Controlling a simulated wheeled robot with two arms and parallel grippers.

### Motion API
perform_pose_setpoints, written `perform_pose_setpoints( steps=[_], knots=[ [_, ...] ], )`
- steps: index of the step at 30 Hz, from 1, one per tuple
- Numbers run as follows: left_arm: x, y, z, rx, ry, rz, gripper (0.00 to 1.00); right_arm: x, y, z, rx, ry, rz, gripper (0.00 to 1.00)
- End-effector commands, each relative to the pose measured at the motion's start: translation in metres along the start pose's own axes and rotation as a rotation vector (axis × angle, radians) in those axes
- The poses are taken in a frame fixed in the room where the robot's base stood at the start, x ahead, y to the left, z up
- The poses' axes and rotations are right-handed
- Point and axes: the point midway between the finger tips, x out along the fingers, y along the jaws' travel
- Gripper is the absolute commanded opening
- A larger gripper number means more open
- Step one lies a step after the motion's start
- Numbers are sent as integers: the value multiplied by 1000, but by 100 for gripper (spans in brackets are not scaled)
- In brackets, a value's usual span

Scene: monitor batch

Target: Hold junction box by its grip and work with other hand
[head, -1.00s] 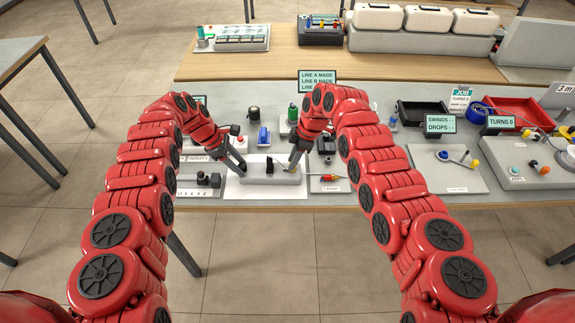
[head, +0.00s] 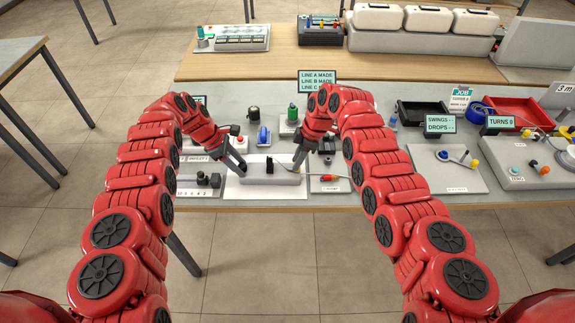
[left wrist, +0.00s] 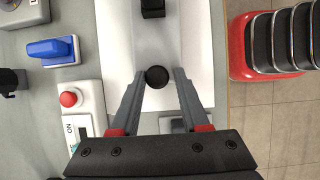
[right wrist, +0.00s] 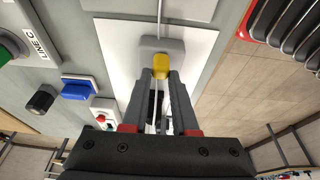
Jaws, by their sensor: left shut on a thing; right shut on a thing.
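A low grey box (head: 286,179), seemingly the junction box, lies on a white mat (head: 238,189) near the table's front edge. A black block (head: 269,167) stands at its middle and also shows in the left wrist view (left wrist: 152,9). My left gripper (head: 247,173) is at the box's left end, shut on a round black knob (left wrist: 157,77), seemingly the grip. My right gripper (head: 296,168) is at the right end, shut on a yellow piece (right wrist: 161,67) beside a grey block (right wrist: 162,45). The fingers partly hide the box in the head view.
A red button box (left wrist: 72,97) and a blue handle (left wrist: 48,49) are close to the mat. A panel with a lever (head: 446,176) and black (head: 422,114) and red (head: 520,112) trays are farther right.

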Motion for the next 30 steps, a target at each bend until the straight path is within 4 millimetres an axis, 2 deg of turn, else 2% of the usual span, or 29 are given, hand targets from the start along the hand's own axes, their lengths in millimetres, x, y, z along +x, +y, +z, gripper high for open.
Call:
perform_pose_setpoints(
  steps=[1, 7, 8, 12, 14, 23, 30],
  knots=[
    [17, -12, -9, -12, 8, -32, 0, 6, -2, 3, 1, -2, -9, 0],
    [17, -12, -10, -12, 8, -31, 0, 4, -2, 6, 2, -2, -8, 0],
    [17, -12, -10, -12, 8, -31, 0, 4, -2, 6, 2, -2, -8, 28],
    [17, -12, -10, -12, 8, -31, 0, 4, -2, 6, 1, -2, -6, 54],
    [17, -12, -10, -11, 8, -32, 0, 4, -1, 6, 1, -1, -5, 62],
    [17, -12, -9, -10, 8, -33, 0, 2, 0, 5, 0, 0, -1, 62],
    [17, -12, -9, -9, 8, -33, 0, -20, -1, 5, -1, 1, 5, 62]
  ],
)
